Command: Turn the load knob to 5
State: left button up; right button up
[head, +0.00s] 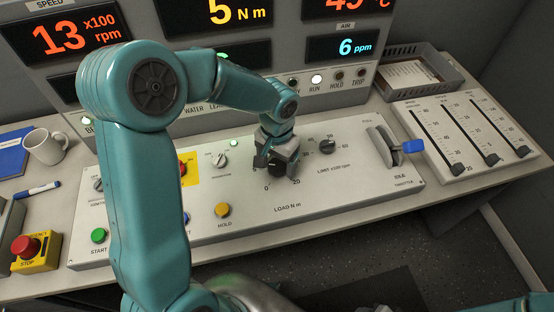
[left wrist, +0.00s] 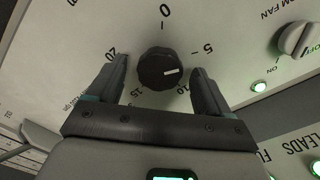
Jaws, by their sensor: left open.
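The load knob is a black ribbed round knob (left wrist: 158,68) with a white pointer line. In the left wrist view its pointer aims between the 5 and 10 marks. In the head view the knob (head: 278,167) sits above the LOAD N m label, partly hidden by my gripper. My left gripper (head: 277,158) is over it, open. In the left wrist view the fingers of my left gripper (left wrist: 158,78) stand on either side of the knob, with a gap on each side. A display (head: 221,12) reads 5 N m. My right gripper is not in view.
The limit knob (head: 327,146) and the throttle lever with blue handle (head: 411,146) are to the right on the panel. A yellow HOLD button (head: 222,210) is at left. A red stop button (head: 25,246), a mug (head: 46,146) and a slider box (head: 465,137) flank the panel.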

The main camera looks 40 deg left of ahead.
aim_at(277, 165)
pick_arm(q)
jog(key=shift+w+r, duration=0.1)
jog(key=shift+r, duration=0.25)
notch_tip(277, 165, up, 16)
jog(key=shift+f+p, duration=0.15)
jog(key=shift+p, duration=0.15)
